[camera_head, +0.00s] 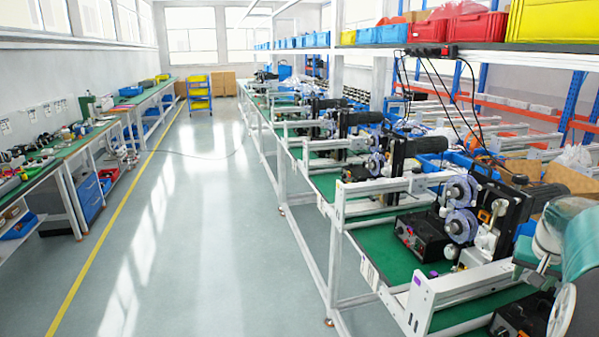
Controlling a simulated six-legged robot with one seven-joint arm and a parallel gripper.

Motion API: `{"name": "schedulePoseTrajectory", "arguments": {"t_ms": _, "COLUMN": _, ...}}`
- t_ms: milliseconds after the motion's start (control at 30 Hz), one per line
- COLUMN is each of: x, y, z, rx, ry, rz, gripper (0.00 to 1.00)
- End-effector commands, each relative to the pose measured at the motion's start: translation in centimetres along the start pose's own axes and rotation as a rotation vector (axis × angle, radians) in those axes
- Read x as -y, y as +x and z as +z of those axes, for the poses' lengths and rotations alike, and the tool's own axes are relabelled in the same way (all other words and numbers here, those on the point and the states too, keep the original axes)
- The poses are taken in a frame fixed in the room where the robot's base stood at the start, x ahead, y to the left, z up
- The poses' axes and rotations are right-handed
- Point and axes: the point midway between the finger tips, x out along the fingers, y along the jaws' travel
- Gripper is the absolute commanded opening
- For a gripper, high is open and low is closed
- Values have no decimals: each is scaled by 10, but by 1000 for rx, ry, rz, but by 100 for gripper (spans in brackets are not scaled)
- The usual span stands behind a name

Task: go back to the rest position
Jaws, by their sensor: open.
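My gripper and arm do not show in this view. The task names no object. A row of coder machines stands on the green-topped bench (398,262) along the right side. The nearest coder (470,215) has a black body, two clear-rimmed rollers and a white frame (372,200) in front of it. A black control box (421,236) sits on the green top beside it.
Left workbenches (60,160) carry tools. A yellow cart (199,92) stands far back. A shelf (480,46) with bins overhangs the right bench.

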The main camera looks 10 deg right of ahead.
Motion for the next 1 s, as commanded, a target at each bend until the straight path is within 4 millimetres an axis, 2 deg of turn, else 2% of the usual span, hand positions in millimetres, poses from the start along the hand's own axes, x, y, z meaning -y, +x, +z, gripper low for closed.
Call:
{"name": "schedulePoseTrajectory", "arguments": {"t_ms": 167, "x": 70, "y": -38, "z": 31, "rx": -19, "ry": -108, "rz": -41, "gripper": 44}}
{"name": "schedulePoseTrajectory", "arguments": {"t_ms": 300, "x": 133, "y": -75, "z": 81, "rx": -35, "ry": -225, "rz": -90, "gripper": 44}}
{"name": "schedulePoseTrajectory", "arguments": {"t_ms": 367, "x": 155, "y": -90, "z": 105, "rx": -42, "ry": -274, "rz": -111, "gripper": 44}}
{"name": "schedulePoseTrajectory", "arguments": {"t_ms": 500, "x": 195, "y": -119, "z": 167, "rx": -58, "ry": -390, "rz": -165, "gripper": 44}}
{"name": "schedulePoseTrajectory", "arguments": {"t_ms": 633, "x": 218, "y": -139, "z": 228, "rx": -71, "ry": -494, "rz": -217, "gripper": 44}}
{"name": "schedulePoseTrajectory", "arguments": {"t_ms": 800, "x": 230, "y": -154, "z": 303, "rx": -86, "ry": -626, "rz": -287, "gripper": 44}}
{"name": "schedulePoseTrajectory", "arguments": {"t_ms": 900, "x": 231, "y": -157, "z": 334, "rx": -92, "ry": -681, "rz": -318, "gripper": 44}}
{"name": "schedulePoseTrajectory", "arguments": {"t_ms": 1000, "x": 230, "y": -157, "z": 352, "rx": -94, "ry": -712, "rz": -337, "gripper": 44}}
